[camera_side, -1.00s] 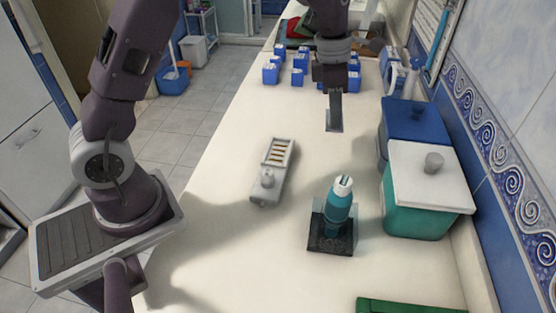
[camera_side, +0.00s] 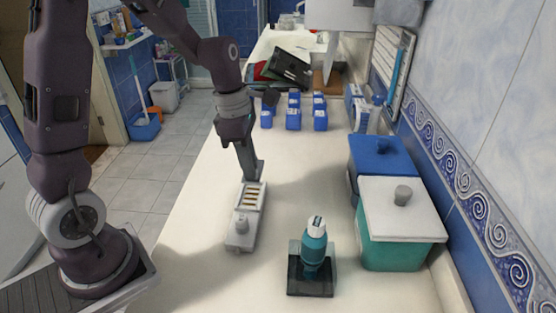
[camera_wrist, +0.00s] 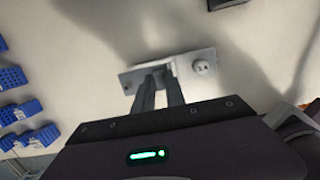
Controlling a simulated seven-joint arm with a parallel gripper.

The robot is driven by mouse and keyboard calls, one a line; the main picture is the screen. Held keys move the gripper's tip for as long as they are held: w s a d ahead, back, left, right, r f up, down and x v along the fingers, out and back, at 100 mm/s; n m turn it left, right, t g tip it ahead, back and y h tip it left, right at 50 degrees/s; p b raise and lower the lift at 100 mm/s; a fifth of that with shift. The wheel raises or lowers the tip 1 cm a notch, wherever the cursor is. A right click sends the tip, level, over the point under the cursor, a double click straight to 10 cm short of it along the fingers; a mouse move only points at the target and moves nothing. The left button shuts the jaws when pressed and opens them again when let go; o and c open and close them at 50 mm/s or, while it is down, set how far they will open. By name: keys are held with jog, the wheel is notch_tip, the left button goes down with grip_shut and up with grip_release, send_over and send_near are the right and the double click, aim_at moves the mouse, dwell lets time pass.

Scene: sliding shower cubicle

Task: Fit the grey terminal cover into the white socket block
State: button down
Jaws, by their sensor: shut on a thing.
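The white socket block (camera_side: 246,232) lies on the counter in the side view, with a recess of brass-coloured contacts at its far end and a round knob at its near end. My gripper (camera_side: 249,162) is shut on the grey terminal cover (camera_side: 259,171), just above the block's far end. I cannot tell whether the cover touches the block. In the wrist view my gripper's fingers (camera_wrist: 158,82) reach over the socket block (camera_wrist: 203,67) and hide part of it. The cover is mostly hidden behind the fingers there.
A teal bottle (camera_side: 314,246) stands on a dark stand (camera_side: 311,284) to the right of the block. Teal (camera_side: 398,235) and blue (camera_side: 385,157) lidded boxes line the wall. Several small blue containers (camera_side: 293,120) stand farther back. The counter's front left is clear.

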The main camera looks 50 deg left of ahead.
aim_at(244, 181)
jog(key=shift+s+a+f, duration=0.1)
jog(key=shift+s, duration=0.45)
jog(key=shift+f, duration=2.75)
jog(key=shift+f, duration=0.6)
jog(key=c, duration=1.3)
grip_release()
